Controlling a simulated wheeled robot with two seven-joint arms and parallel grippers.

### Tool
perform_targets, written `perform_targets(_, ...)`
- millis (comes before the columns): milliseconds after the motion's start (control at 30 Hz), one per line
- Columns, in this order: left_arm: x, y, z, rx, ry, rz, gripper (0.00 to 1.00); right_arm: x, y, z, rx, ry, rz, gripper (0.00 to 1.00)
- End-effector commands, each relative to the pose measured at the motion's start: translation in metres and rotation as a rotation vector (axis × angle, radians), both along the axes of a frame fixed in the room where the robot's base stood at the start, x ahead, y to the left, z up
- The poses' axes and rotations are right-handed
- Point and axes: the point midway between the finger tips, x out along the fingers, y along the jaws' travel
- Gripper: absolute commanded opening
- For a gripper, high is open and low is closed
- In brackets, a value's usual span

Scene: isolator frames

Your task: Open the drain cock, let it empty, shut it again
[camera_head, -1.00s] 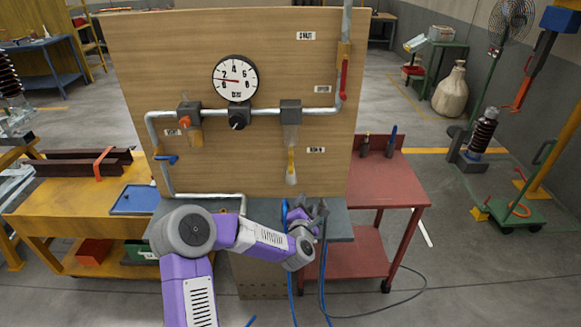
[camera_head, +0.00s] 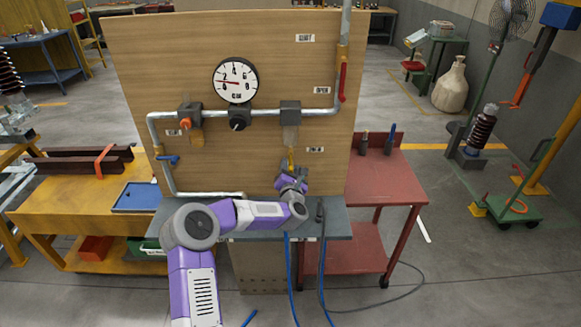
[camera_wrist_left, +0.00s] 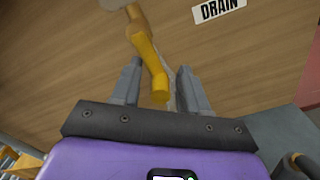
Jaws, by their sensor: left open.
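The drain cock (camera_head: 290,155) hangs under the grey block at the lower right of the wooden panel. Its yellow lever (camera_wrist_left: 150,62) points down toward me in the left wrist view, beside the DRAIN label (camera_wrist_left: 219,8). My left gripper (camera_head: 291,175) is just below the cock in the head view, hiding its lower part. In the left wrist view the gripper (camera_wrist_left: 157,75) is open, with the lever's end between its fingers. I cannot tell whether either finger touches it. My right gripper is not in view.
The wooden panel (camera_head: 240,60) carries a round gauge (camera_head: 235,81), a red-handled valve (camera_head: 342,82), an orange-knobbed valve (camera_head: 187,122) and a blue-handled valve (camera_head: 168,159) on grey pipe. Blue hoses (camera_head: 288,260) hang from the grey bench. A red cart (camera_head: 385,185) stands at right.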

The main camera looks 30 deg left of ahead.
Motion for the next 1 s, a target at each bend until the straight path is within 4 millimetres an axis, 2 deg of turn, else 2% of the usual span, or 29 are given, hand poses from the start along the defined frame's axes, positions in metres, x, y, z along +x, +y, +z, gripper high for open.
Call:
perform_targets(267,0.0009,0.0003,-0.0005,0.001,0.001,-0.001,0.43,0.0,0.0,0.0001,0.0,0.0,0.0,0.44)
perform_targets(533,0.0011,-0.0009,-0.0007,0.0,0.002,-0.004,0.01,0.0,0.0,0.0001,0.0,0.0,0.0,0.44)
perform_targets(1000,0.0012,-0.0029,-0.0008,0.039,0.024,-0.013,0.0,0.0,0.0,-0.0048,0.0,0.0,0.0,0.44)
